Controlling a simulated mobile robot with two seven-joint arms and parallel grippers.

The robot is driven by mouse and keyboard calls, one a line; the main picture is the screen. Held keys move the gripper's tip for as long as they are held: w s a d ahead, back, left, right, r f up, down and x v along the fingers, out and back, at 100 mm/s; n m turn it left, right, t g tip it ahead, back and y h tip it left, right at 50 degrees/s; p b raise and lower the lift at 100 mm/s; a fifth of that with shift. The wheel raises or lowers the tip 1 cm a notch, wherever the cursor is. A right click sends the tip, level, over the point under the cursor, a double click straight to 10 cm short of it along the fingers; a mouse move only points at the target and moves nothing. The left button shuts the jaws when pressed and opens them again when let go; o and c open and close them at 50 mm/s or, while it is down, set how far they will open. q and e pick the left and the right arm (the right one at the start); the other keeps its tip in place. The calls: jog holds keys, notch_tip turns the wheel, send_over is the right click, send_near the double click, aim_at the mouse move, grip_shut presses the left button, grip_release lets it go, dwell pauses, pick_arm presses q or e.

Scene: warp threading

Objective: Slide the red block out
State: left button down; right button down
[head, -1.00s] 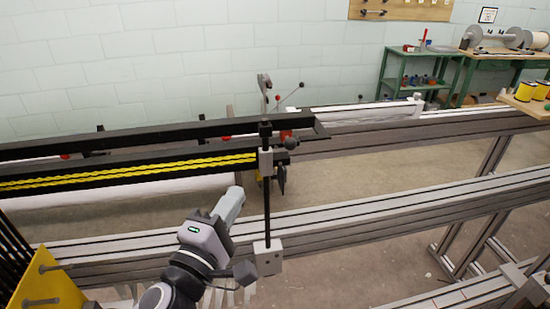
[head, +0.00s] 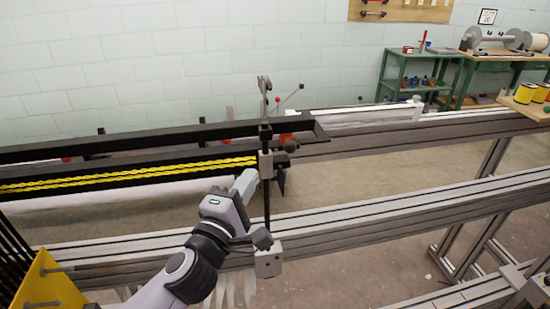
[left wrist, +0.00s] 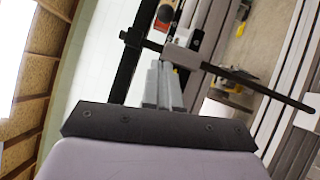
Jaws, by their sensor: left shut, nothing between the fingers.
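A dark knob with a reddish end (left wrist: 165,14) shows beyond. My right gripper is not in view.
The long black frame with yellow strands (head: 120,175) lies left of the rod. A grey rail (head: 400,215) crosses in front, and a white lower block (head: 268,262) sits at the rod's foot. Open floor shows between the rails at right.

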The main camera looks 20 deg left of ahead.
aim_at(288, 142)
pick_arm(q)
jog(key=w, duration=0.4)
jog(key=shift+w+d+r, duration=0.15)
jog(key=shift+w+r, duration=0.2)
jog(key=shift+w+d+r, duration=0.2)
jog(key=shift+w+d, duration=0.4)
jog(key=shift+d, duration=0.35)
jog(key=shift+w+d+r, duration=0.1)
jog(key=shift+w+d, duration=0.4)
jog(key=shift+d, duration=0.05)
jog(key=w+d+p, duration=0.1)
jog(key=w+d, duration=0.2)
jog(key=d, duration=0.4)
jog(key=shift+w, duration=0.35)
jog(key=shift+d+r, duration=0.1)
jog(key=shift+s, duration=0.1)
